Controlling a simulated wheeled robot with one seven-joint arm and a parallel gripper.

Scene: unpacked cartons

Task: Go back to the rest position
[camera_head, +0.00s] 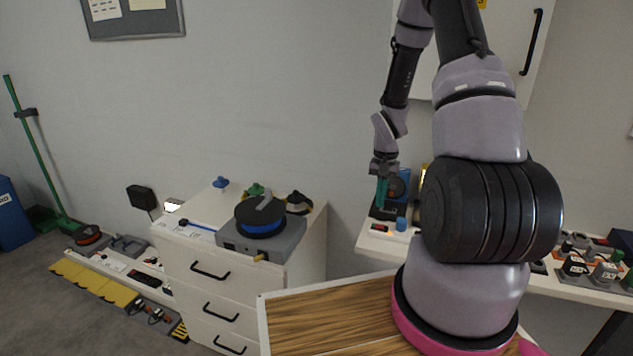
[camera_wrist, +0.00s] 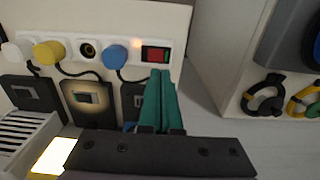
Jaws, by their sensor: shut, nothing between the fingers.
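My gripper (camera_head: 381,192) hangs from my raised arm, fingers down, above the left end of the white shelf at the back right. Its teal fingers also fill the lower middle of the wrist view (camera_wrist: 160,98). They are closed together with nothing between them. A white power strip (camera_wrist: 72,48) lies beyond the fingertips in the wrist view. It has a white plug, a yellow plug (camera_wrist: 48,53), a bare socket (camera_wrist: 88,50), a blue plug (camera_wrist: 115,58) and a red switch (camera_wrist: 155,54). I cannot tell the exact gap between fingertips and strip.
A white drawer cabinet (camera_head: 212,268) carries a grey box with a black and blue reel (camera_head: 260,218). A wood-topped surface (camera_head: 335,318) lies in front of my arm. The white shelf (camera_head: 365,240) holds several devices. Open floor (camera_head: 60,310) shows at the lower left.

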